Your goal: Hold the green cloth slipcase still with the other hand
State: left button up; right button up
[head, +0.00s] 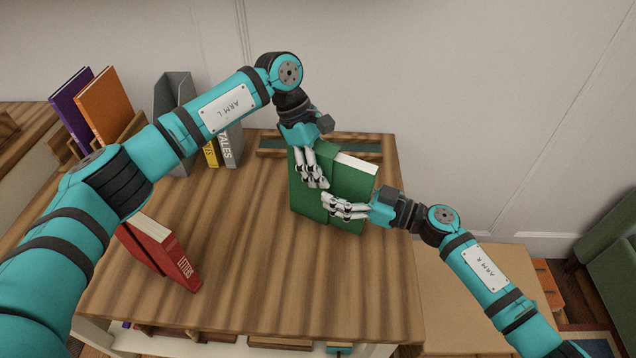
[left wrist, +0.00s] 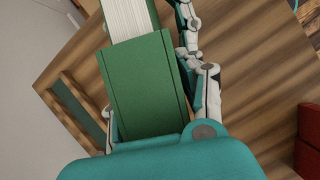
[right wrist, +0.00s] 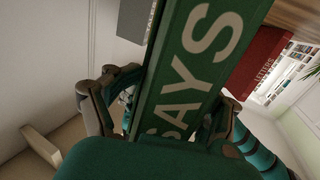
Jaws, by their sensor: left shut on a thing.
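A green cloth slipcase (head: 301,196) stands upright near the right side of the plank table. A green book (head: 352,184) with white page tops sticks out of its right side. In the left wrist view the slipcase (left wrist: 150,88) lies between my left fingers, with the book's pages (left wrist: 130,18) beyond it. My left gripper (head: 314,172) is shut on the slipcase. My right gripper (head: 343,206) has its fingers on both sides of the book. The right wrist view shows the book's spine (right wrist: 190,75) with the letters "SAYS"; the rest of its lettering is hidden.
A red book (head: 160,252) marked "LETTERS" stands at the left of the table (head: 255,270). A grey file holder (head: 172,95) and a "TALES" book (head: 230,145) stand at the back left. Purple and orange books (head: 106,103) stand farther left. The table's front middle is clear.

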jog(key=v, duration=0.7)
jog(key=shift+f, duration=0.1)
jog(key=o, duration=0.6)
jog(key=shift+c, duration=0.2)
jog(key=shift+f, duration=0.1)
send_near(369, 202)
jog(key=shift+v, duration=1.15)
jog(key=shift+f, duration=0.1)
